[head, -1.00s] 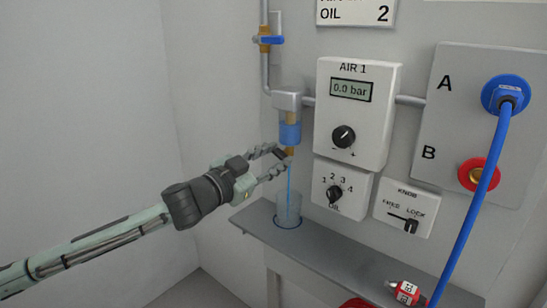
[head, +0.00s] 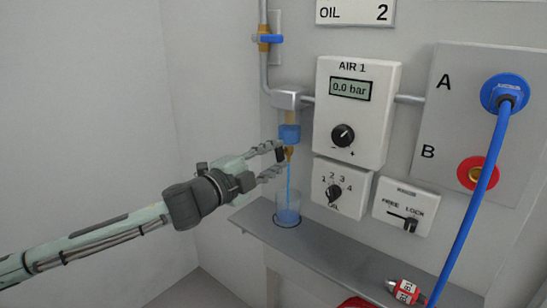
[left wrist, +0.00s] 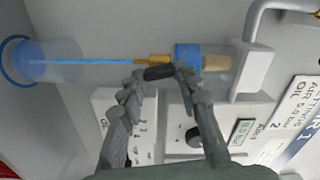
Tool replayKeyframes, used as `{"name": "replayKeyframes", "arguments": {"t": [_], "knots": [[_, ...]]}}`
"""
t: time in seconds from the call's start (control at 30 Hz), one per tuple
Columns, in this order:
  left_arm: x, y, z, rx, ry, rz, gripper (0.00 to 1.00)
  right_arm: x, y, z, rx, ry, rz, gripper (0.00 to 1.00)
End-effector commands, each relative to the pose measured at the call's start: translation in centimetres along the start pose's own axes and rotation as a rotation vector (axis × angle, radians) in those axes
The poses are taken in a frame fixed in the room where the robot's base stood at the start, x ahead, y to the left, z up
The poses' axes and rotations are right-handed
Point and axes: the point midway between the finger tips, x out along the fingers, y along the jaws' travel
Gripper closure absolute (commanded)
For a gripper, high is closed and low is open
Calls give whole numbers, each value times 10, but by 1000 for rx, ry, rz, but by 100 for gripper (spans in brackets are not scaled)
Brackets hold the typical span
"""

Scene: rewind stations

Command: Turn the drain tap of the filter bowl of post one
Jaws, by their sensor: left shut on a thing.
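The filter bowl (head: 289,133) of post one hangs under the grey pipe head, with blue liquid in its lower part. Its brass drain nozzle with a dark tap (left wrist: 158,72) is below it. My left gripper (head: 279,159) is shut on the dark tap, its fingers on either side of it; in the left wrist view the fingertips (left wrist: 161,76) are at the tap. A thin blue stream runs from the nozzle into a clear cup (head: 288,207) straight below, which holds some blue liquid. My right gripper is not in view.
The cup stands in a ring on a grey shelf (head: 330,262). To the right are the AIR 1 gauge box (head: 380,110), the OIL selector (head: 352,175) and the FREE/LOCK panel (head: 405,208). A blue hose (head: 470,215) hangs from port A.

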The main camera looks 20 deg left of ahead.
Motion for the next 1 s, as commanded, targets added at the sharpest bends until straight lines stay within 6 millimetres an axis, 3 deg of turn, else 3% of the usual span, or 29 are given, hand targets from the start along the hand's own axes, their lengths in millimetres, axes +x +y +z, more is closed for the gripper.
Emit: {"name": "replayKeyframes", "arguments": {"t": [0.3, 0.87, 0.9, 1.0], "knots": [[0, 1, 0, 136, 0, 1, 96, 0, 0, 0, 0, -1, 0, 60], [0, 1, 0, 166, 0, 0, 96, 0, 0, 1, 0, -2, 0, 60], [0, 1, 0, 166, 0, 0, 66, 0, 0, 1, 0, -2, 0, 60], [0, 1, 0, 166, 0, 0, 54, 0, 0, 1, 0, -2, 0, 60]]}}
